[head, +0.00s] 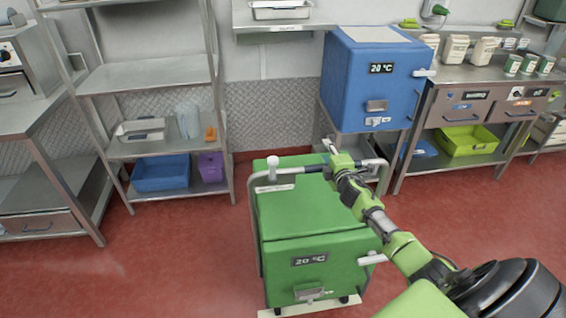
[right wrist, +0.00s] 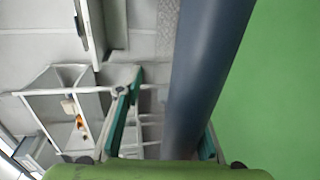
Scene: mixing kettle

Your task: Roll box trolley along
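The green box trolley (head: 312,215) stands on the red floor in front of me, with a "20 °C" label on its front and a metal frame around it. Its top handle bar (head: 307,168) runs along the far side. My right gripper (head: 333,157) is at the right part of this bar. In the right wrist view, the dark grey bar (right wrist: 208,60) passes by the gripper's fingers, which stand apart. A gap shows between the left finger and the bar, and the bar partly hides the other finger. My left gripper is not in view.
A blue box (head: 375,80) stands on a stand behind the trolley to the right. A metal shelf rack (head: 150,75) is at the left and a steel counter (head: 480,72) at the right. Red floor (head: 190,255) is free left of the trolley.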

